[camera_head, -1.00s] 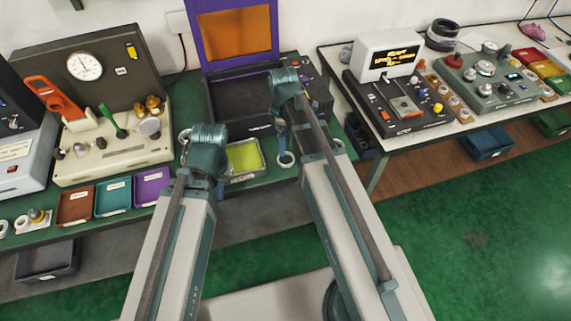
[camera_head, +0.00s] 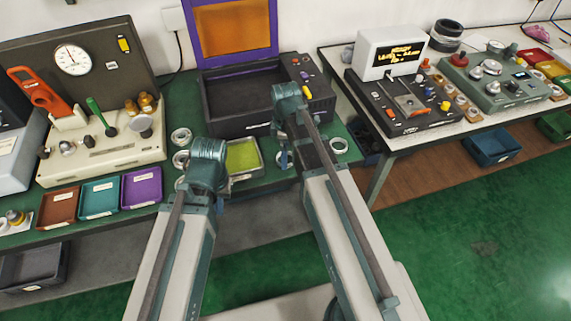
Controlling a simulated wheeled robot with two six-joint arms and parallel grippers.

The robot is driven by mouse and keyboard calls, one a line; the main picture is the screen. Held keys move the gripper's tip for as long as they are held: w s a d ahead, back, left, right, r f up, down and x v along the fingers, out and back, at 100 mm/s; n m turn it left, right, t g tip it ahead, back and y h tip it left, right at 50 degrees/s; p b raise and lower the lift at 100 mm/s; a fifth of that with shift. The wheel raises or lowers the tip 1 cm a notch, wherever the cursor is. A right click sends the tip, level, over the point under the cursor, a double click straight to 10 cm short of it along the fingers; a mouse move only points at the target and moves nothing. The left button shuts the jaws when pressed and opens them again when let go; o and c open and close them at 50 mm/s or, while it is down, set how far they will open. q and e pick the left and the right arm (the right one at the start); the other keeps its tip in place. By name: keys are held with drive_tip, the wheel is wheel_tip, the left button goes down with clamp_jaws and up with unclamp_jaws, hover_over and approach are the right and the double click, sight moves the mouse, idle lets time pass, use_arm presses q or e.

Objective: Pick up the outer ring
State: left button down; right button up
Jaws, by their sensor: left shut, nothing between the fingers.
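Pale metal rings lie on the green workbench (camera_head: 218,184). Two rings (camera_head: 181,135) (camera_head: 181,158) are left of the yellow-green tray (camera_head: 243,157), and one ring (camera_head: 338,145) is right of my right arm. I cannot tell which is the outer ring. My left gripper (camera_head: 182,184) is shut and empty, at the bench's front side below the two left rings. My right gripper (camera_head: 284,160) points down over the bench, right of the yellow-green tray. Its fingers are small and partly hidden by my arm; whether it holds anything is unclear.
A dark open box (camera_head: 238,128) with a purple-framed lid stands behind the grippers. Brown, teal (camera_head: 99,198) and purple trays line the bench's front left. A beige instrument panel (camera_head: 95,155) stands behind them. A second table on the right holds more devices.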

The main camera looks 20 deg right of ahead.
drive_tip(key=shift+f+b, duration=0.3)
drive_tip(key=shift+f, duration=0.4)
use_arm(q)
drive_tip(key=shift+f, duration=0.65)
use_arm(e)
drive_tip(key=shift+r, duration=0.1)
drive_tip(key=c, duration=1.3)
drive_tip(key=shift+c, duration=0.2)
use_arm(q)
drive_tip(key=shift+r, duration=0.1)
use_arm(e)
drive_tip(key=shift+r, duration=0.1)
